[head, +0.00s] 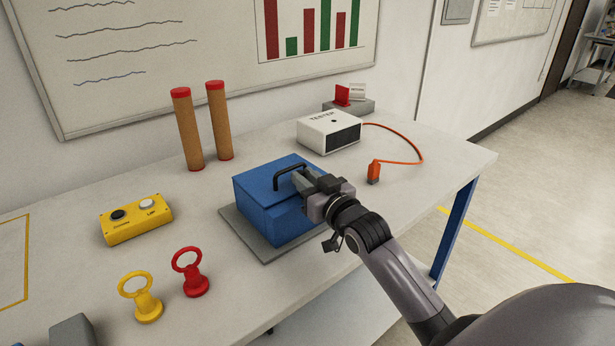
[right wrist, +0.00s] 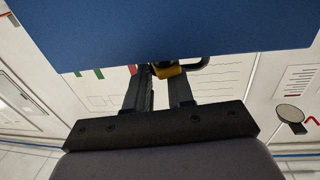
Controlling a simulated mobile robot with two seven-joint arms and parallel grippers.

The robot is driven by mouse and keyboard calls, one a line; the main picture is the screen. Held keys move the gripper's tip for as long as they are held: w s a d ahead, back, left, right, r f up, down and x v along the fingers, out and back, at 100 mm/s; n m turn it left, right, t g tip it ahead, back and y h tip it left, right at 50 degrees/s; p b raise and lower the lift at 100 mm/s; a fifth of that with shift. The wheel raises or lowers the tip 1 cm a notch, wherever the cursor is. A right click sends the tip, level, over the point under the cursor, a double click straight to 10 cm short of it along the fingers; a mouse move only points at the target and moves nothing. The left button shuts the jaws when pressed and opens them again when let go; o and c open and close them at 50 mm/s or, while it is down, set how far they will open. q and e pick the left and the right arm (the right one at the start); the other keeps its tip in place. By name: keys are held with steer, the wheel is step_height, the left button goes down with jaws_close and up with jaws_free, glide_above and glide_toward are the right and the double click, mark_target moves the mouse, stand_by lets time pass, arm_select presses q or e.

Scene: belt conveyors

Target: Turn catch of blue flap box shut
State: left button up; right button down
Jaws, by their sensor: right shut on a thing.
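The blue flap box (head: 265,205) stands on a grey plate on the table in the head view, with its lid down and a black handle (head: 291,168) on top. My right gripper (head: 303,181) is at the box's right side, near the lid's edge. In the right wrist view, the box (right wrist: 190,25) fills the top. The fingers (right wrist: 160,78) there are shut on a small yellow piece, the catch (right wrist: 167,71), partly hidden by the box and fingers. The catch is hidden in the head view, and its turn angle cannot be told. My left gripper is out of view.
A white tester (head: 328,133) with an orange cable and plug (head: 374,172) stands behind the box. Two brown rods (head: 188,133) with red ends stand at the back. A yellow button box (head: 136,219) and yellow and red ring handles (head: 190,275) lie to the left.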

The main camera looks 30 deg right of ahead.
steer(key=shift+w+r+n+y, duration=0.15)
steer(key=shift+n+y, duration=0.65)
steer(key=shift+y, duration=0.4)
steer(key=c, duration=1.3)
jaws_free()
steer(key=shift+o, duration=0.2)
steer(key=shift+s+f, duration=0.2)
steer(key=shift+s, duration=0.45)
steer(key=shift+s+d+r, duration=0.1)
steer(key=shift+s+d, duration=0.05)
steer(key=shift+s, duration=1.3)
steer(key=shift+s+d+r, duration=0.1)
steer(key=shift+s+d, duration=0.05)
steer(key=shift+s, duration=1.3)
